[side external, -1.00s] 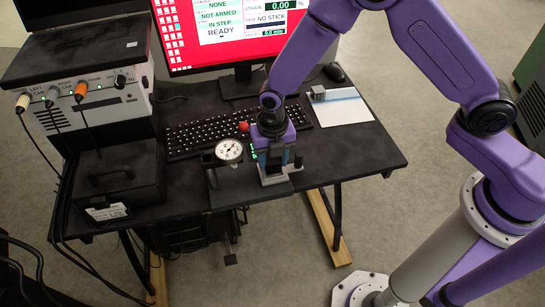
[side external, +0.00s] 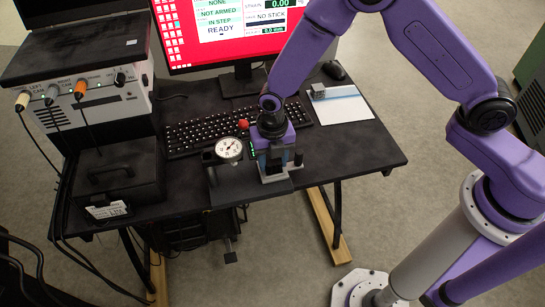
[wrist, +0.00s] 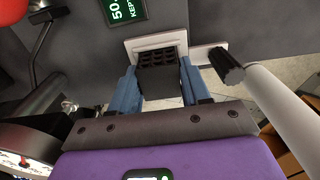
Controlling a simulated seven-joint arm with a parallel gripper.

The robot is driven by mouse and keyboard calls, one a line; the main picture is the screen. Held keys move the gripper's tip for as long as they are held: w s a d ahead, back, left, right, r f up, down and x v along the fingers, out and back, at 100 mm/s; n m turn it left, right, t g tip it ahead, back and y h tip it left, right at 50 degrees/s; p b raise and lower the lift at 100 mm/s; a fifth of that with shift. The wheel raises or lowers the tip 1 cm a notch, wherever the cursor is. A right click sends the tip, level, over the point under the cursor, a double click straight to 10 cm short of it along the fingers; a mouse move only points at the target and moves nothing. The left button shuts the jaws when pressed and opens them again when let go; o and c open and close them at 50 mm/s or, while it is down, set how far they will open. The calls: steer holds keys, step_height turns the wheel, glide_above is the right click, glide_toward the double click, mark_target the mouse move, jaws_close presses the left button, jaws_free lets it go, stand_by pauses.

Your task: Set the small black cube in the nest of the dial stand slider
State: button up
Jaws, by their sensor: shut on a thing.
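The small black cube (wrist: 161,75), with a lattice of holes, sits between the two blue fingers of my gripper (wrist: 159,82) in the wrist view. My gripper is shut on it. In the side view my gripper (side external: 277,160) points down at the dial stand, just right of the white-faced dial (side external: 229,149). A pale plate of the slider (wrist: 140,44) shows around the cube's far side. The cube overlaps this plate in the picture; whether it rests in the nest or is just above it I cannot tell. The fingers hide the cube in the side view.
A grey lattice block (side external: 318,91) lies on a white pad (side external: 345,108) at the right. A red knob (side external: 243,124) stands close behind the dial. The keyboard (side external: 200,133) is behind my gripper, and a black case (side external: 115,178) is at the left.

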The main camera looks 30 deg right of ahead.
steer(key=o, duration=1.5)
steer(key=shift+d, duration=0.1)
steer(key=shift+r, duration=2.5)
step_height(320, 180, up, 17)
steer(key=shift+r, duration=0.2)
